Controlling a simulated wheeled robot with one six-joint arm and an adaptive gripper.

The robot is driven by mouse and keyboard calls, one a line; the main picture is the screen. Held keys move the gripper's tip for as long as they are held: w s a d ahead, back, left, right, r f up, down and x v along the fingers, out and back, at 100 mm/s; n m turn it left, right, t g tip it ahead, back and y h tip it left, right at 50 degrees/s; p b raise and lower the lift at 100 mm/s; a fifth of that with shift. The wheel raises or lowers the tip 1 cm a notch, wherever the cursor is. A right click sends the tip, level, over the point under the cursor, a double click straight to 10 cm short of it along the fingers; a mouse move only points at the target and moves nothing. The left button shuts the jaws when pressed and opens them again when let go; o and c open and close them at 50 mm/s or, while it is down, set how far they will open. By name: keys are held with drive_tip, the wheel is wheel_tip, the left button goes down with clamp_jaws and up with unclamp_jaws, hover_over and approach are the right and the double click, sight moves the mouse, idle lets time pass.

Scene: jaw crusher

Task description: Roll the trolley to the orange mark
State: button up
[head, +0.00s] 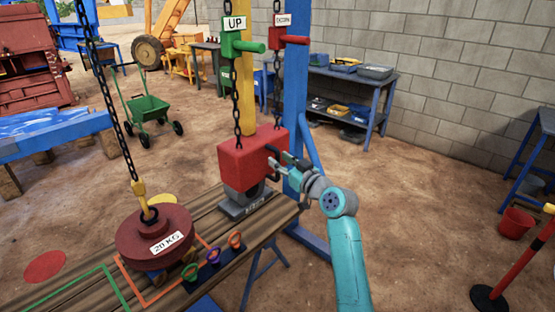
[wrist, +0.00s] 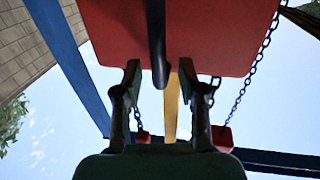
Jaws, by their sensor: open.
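I cannot pick out a wheeled trolley on a rail; the chain's upper end is out of view. A dark red 20 KG weight (head: 153,236) is on a hook and chain at the wooden bench (head: 95,262). An orange outline (head: 150,299) is marked on the bench, partly hidden by the weight. A red box (head: 243,157) stands at the bench's right end. My gripper (head: 279,160) is open at its right side. In the wrist view, a dark rod (wrist: 157,45) on the red box lies between the open fingers (wrist: 160,76); contact is unclear.
Green UP (head: 238,43) and red DOWN (head: 285,39) handles hang on chains above the box. A blue post (head: 297,90) stands beside my gripper. A green outline and coloured rings (head: 213,256) are on the bench.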

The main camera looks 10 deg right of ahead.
drive_tip(key=v, duration=1)
drive_tip(key=shift+f, duration=0.1)
drive_tip(key=s+a+f+m+h, duration=0.1)
drive_tip(key=s+f+m+h, duration=0.4)
drive_tip(key=s+f, duration=1.35)
drive_tip(key=s+f+g+h, duration=0.1)
drive_tip(key=s+f, duration=0.3)
drive_tip(key=s, duration=0.4)
drive_tip(key=s+f+h, duration=0.1)
drive_tip(key=s+f, duration=0.2)
drive_tip(key=s, duration=0.4)
drive_tip(key=a+r+v, duration=0.1)
drive_tip(key=a+v, duration=0.1)
drive_tip(key=v, duration=2.1)
drive_tip(key=shift+r+g, duration=0.2)
drive_tip(key=shift+g, duration=0.2)
